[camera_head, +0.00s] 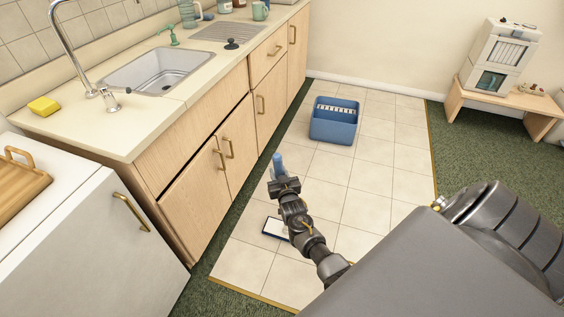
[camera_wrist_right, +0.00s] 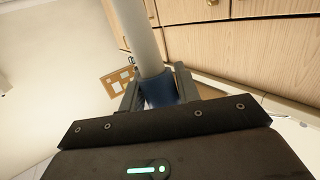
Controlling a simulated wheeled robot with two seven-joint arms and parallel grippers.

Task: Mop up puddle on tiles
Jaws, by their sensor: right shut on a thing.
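My right gripper (camera_head: 284,188) is over the tiled floor, shut on the mop's blue grip (camera_head: 278,165). In the right wrist view the mop's grey pole (camera_wrist_right: 140,35) and its blue grip (camera_wrist_right: 158,90) sit between the fingers of my right gripper (camera_wrist_right: 157,88). A flat white mop head (camera_head: 271,229) with a dark blue edge shows low on the tiles, partly hidden behind my right arm. A blue bucket (camera_head: 333,134) with a white slotted insert stands farther back on the tiles. I cannot make out the puddle. My left gripper is not in view.
Wooden cabinets (camera_head: 208,165) under a sink counter (camera_head: 140,130) line the left side of the tiles (camera_head: 376,178). A white appliance (camera_head: 85,240) stands at front left. A low wooden bench (camera_head: 508,99) is at back right. Tiles around the bucket are clear.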

